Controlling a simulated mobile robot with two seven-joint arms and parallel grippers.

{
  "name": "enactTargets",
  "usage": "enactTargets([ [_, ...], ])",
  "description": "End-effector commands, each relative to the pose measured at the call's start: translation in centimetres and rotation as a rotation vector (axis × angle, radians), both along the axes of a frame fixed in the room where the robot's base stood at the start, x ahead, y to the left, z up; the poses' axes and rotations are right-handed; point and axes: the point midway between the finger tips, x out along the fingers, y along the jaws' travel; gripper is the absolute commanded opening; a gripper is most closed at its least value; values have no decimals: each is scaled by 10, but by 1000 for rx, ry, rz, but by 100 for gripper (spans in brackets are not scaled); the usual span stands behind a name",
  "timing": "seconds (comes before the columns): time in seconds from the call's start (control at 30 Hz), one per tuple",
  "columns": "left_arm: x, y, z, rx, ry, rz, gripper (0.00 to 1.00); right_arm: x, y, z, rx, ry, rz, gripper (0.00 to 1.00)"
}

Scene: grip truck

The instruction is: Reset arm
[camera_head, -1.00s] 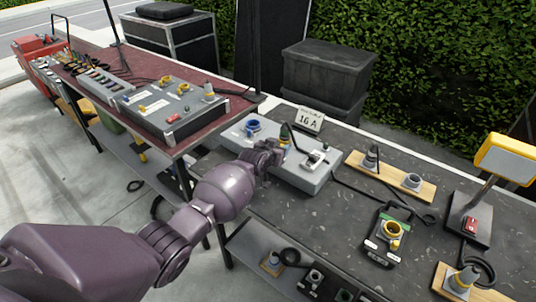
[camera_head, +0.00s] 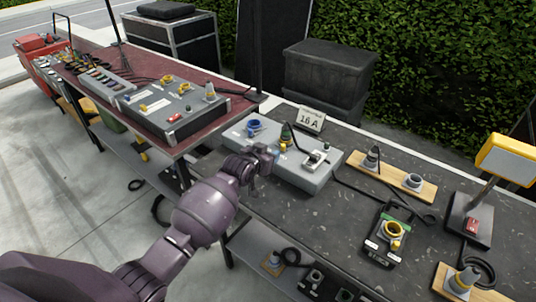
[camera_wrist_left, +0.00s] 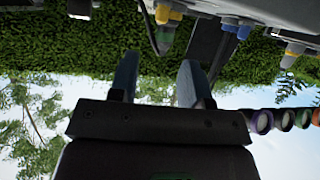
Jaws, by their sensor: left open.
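My left arm comes in from the lower left in the head view. Its gripper (camera_head: 268,154) is at the near edge of the grey socket box (camera_head: 302,177) on the dark table. In the left wrist view the two fingers of the left gripper (camera_wrist_left: 155,80) stand apart with nothing between them. That view is upside down, with the hedge behind the fingers and connectors, one yellow and one blue, at the top. My right gripper is not in view.
A "16 A" sign (camera_head: 311,120) stands behind the grey box. A plug board (camera_head: 425,190), a black box with a yellow socket (camera_head: 379,251) and a yellow lamp (camera_head: 505,157) are to the right. A red-topped table (camera_head: 75,62) with a control box (camera_head: 190,122) is at left.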

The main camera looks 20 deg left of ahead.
Motion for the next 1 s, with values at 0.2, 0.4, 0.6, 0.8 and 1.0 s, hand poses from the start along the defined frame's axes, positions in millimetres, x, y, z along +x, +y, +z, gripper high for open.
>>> enactTargets([
  [0.2, 0, 0, 0, 0, 0, 0, 44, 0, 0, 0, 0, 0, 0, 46],
  [0.4, 0, 0, 0, -1, -1, 0, 44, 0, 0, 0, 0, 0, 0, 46],
  [0.6, 3, -4, 29, 17, -90, -6, 44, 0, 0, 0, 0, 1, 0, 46],
  [0.8, -23, -4, 49, 39, -191, -3, 44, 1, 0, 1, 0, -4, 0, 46],
  [1.0, -70, 6, 29, 54, -208, 18, 44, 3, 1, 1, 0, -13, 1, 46],
])
